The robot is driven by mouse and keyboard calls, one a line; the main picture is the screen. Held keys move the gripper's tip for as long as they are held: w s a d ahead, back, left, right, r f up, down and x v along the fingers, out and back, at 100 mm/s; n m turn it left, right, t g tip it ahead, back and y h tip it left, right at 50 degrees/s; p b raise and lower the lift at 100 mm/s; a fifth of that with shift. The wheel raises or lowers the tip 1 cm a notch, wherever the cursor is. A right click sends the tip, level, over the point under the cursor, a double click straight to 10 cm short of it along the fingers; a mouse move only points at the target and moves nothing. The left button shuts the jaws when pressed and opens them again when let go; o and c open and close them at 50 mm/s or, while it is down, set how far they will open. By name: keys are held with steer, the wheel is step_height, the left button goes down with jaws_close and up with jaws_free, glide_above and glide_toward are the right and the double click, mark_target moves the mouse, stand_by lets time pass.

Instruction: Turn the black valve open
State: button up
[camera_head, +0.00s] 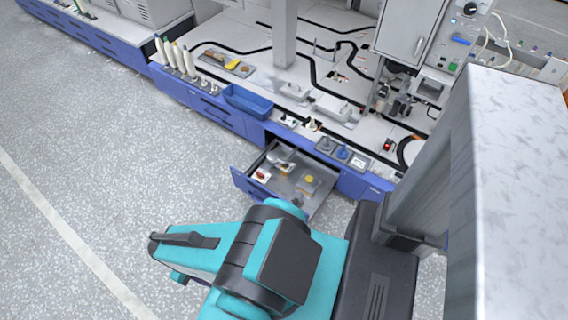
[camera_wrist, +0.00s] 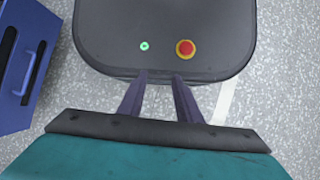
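I cannot pick out the black valve with certainty. A small dark fitting (camera_head: 326,145) sits on the front edge of the bench in the head view, beside a blue-handled fitting (camera_head: 342,153). They are too small to tell whether either is a valve or how it is turned. My gripper (camera_wrist: 160,83) shows in the wrist view with its two dark fingers apart and nothing between them. It points down over my own dark base and is away from the bench fittings.
A blue-fronted drawer (camera_head: 252,190) stands pulled out below the bench, with small items inside. A blue tray (camera_head: 247,101) and several white bottles (camera_head: 173,57) stand on the bench (camera_head: 225,45). A blue cabinet (camera_wrist: 25,62) is at the left in the wrist view. The speckled floor (camera_head: 90,150) at left is clear.

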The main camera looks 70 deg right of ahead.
steer(key=w+d+f+m+g+b, duration=0.1)
steer(key=w+d+f+m+b, duration=0.25)
steer(key=w+d+m, duration=0.5)
steer(key=w+d+f+m+b, duration=0.2)
steer(key=w+d+m+b, duration=0.3)
steer(key=m, duration=0.7)
steer(key=w+d+f+m+b, duration=0.1)
steer(key=w+d+m+b, duration=0.2)
steer(key=d, duration=0.6)
steer(key=w+d+m+b, duration=0.3)
steer(key=d+m, duration=0.1)
steer(key=d, duration=0.4)
steer(key=s+d+r+m+t+b, duration=0.1)
steer(key=s+d+m+b, duration=0.3)
steer(key=d, duration=0.8)
steer(key=s+d+m+b, duration=0.1)
steer(key=d+m+b, duration=0.3)
steer(key=d, duration=0.7)
steer(key=s+d+r+m+t+y+b, duration=0.1)
steer(key=s+d+m+b, duration=0.1)
steer(key=s+d+b, duration=0.6)
steer(key=s+d, duration=0.5)
steer(key=d, duration=0.2)
steer(key=shift+s+r, duration=0.15)
steer(key=shift+r, duration=0.15)
